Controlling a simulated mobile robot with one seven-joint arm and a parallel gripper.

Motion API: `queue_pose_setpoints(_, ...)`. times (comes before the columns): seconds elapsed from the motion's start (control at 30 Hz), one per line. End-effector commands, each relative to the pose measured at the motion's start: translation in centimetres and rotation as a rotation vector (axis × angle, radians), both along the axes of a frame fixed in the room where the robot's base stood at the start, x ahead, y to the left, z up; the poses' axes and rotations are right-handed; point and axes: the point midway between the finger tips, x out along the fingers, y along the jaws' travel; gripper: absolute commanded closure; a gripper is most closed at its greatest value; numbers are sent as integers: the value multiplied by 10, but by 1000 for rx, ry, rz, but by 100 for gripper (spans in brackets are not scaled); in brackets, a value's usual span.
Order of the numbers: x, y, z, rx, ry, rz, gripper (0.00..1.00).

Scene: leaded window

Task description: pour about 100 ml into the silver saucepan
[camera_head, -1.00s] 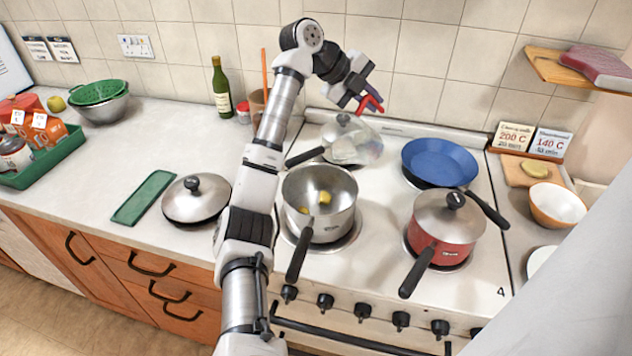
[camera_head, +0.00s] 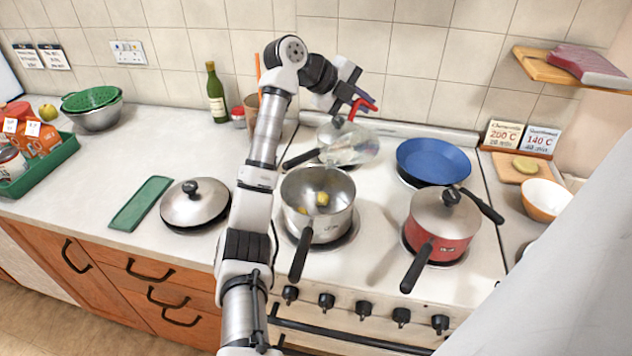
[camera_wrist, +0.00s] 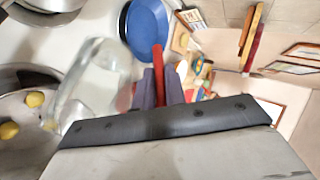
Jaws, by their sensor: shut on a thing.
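The silver saucepan (camera_head: 335,226) stands open on the front left burner, its dark handle towards me. Yellow pieces (camera_head: 322,199) lie in it. My gripper (camera_head: 358,102) is behind and above it, shut on the red handle (camera_head: 366,104) of a clear glass jug (camera_head: 352,149). The jug hangs tilted behind the saucepan's far rim. In the wrist view the jug (camera_wrist: 88,88) shows left of my gripper (camera_wrist: 159,88), beside the saucepan (camera_wrist: 22,150) at lower left. I cannot make out the liquid level or a stream.
A lidded pan (camera_head: 335,130) stands behind the jug. A blue frying pan (camera_head: 437,161) and a lidded red saucepan (camera_head: 440,235) stand to the right. A loose lid (camera_head: 195,203) and green mat (camera_head: 141,203) lie left, with a green bottle (camera_head: 216,95) at the back.

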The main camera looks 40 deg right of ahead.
Motion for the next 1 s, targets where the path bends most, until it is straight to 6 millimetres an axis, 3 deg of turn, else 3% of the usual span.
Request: queue_pose_setpoints(1.0, -3, -2, 2, -73, -13, -1, 100)
